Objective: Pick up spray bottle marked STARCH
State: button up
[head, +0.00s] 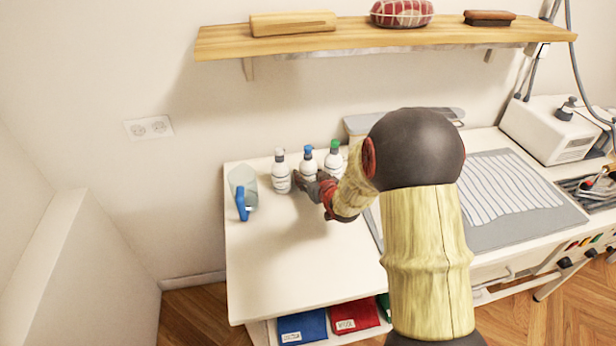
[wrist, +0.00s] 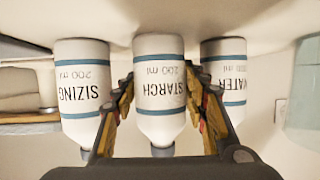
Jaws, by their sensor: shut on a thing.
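The spray bottle marked STARCH (wrist: 160,85) is white with blue bands and stands in the middle of a row of three, upside down in the wrist view. In the head view it is the bottle with the blue top (head: 308,161), its lower part hidden by my gripper (head: 306,186). My gripper's fingers (wrist: 160,76) lie on both sides of the STARCH bottle and are shut on it. The SIZING bottle (wrist: 84,85) and the WATER bottle (wrist: 228,75) stand close on either side. I cannot tell whether the STARCH bottle touches the tabletop.
A clear jug with a blue handle (head: 242,205) stands at the left of the white table (head: 275,270). A wooden shelf (head: 350,43) hangs above. A grey ironing surface with striped cloth (head: 510,195) and a white machine (head: 545,130) are at right. The table front is clear.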

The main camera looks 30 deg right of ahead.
jog(key=c, duration=0.4)
jog(key=shift+o, duration=0.2)
jog(key=shift+r, duration=0.1)
